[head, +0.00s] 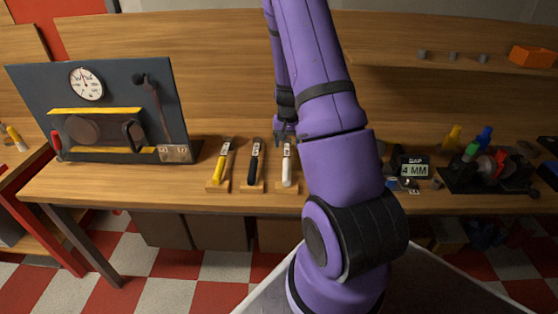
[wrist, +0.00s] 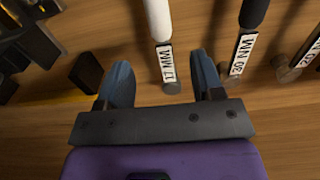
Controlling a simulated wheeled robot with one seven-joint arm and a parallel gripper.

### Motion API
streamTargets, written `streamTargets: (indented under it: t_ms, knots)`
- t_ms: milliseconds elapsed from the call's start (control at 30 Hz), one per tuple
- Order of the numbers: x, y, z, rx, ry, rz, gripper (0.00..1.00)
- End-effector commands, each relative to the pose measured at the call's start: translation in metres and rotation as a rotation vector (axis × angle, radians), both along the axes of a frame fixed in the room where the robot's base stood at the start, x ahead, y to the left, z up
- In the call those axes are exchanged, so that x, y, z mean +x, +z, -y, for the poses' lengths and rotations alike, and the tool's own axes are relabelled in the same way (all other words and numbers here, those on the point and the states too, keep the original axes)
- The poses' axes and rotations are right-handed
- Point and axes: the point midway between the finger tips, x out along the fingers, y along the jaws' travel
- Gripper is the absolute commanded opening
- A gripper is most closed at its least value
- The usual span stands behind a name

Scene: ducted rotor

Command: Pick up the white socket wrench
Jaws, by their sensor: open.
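The white socket wrench (head: 288,172) lies on a small wooden holder on the bench, the rightmost of three wrenches. My gripper (head: 285,133) is at the far, labelled end of this wrench. In the wrist view the open fingers of my gripper (wrist: 161,66) sit on either side of the label and round end, with gaps showing on both sides. Contact is not visible, and height above the bench is hard to tell.
A black wrench (head: 254,165) and a yellow wrench (head: 222,165) lie to the left in the head view. A dark gauge panel (head: 35,90) stands further left. A "4 MM" display (head: 414,171) and a dark tool tray (head: 460,188) are to the right.

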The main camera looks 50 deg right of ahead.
Motion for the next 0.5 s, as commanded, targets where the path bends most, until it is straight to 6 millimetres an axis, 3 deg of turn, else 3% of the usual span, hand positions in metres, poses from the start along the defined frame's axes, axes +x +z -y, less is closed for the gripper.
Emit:
streamTargets:
  t_ms: [200,500]
  knots:
    - [-0.001,-0.033,-0.001,0.002,0.000,-0.002,0.61]
    - [-0.002,-0.055,-0.003,0.002,0.000,-0.001,0.61]
